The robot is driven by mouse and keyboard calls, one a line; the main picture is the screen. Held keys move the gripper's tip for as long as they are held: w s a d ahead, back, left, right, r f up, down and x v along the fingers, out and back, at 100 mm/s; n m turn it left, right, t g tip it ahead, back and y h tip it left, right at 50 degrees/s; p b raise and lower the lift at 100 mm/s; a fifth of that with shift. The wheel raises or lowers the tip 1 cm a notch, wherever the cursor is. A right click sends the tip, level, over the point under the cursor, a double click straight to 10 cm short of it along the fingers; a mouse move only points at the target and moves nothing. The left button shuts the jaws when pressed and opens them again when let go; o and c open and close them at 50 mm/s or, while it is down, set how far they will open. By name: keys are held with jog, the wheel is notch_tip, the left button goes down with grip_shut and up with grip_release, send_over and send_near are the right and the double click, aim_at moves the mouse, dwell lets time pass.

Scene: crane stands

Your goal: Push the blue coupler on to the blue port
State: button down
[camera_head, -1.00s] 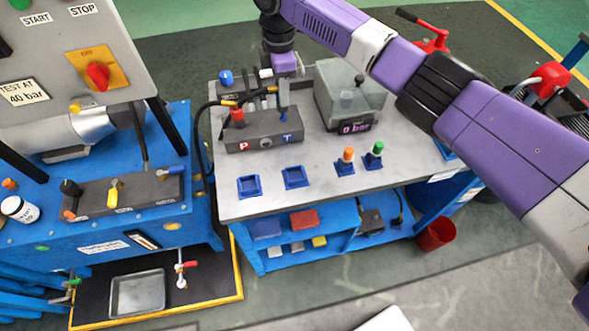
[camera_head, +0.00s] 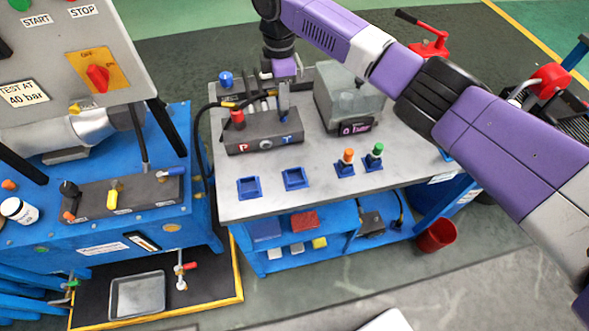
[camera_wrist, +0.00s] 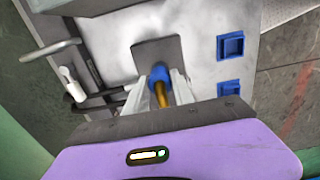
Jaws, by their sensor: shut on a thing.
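The grey port block (camera_head: 262,134) stands on the bench, lettered P, O and T along its front. A red coupler (camera_head: 237,119) sits upright on top at the P end. My gripper (camera_head: 284,108) is above the T end of the block, pointing down. Its fingers are shut on the blue coupler (camera_wrist: 158,74), whose brass part shows between them in the wrist view. The fingers mostly hide the coupler in the head view. The blue port is hidden beneath, and I cannot tell whether the coupler touches it.
Two empty blue holders (camera_head: 294,178) are in front of the block. Orange (camera_head: 348,156) and green (camera_head: 376,150) fittings stand in holders at right. A clear box with a pressure display (camera_head: 355,127) is right of the block. A black hose (camera_head: 200,130) runs at left.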

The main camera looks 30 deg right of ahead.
jog(key=shift+f, duration=0.95)
jog(key=c, duration=1)
grip_release()
jog(key=shift+r+p, duration=2.05)
jog(key=shift+r, duration=0.45)
jog(key=shift+r+b, duration=0.65)
jog(key=shift+r, duration=3.25)
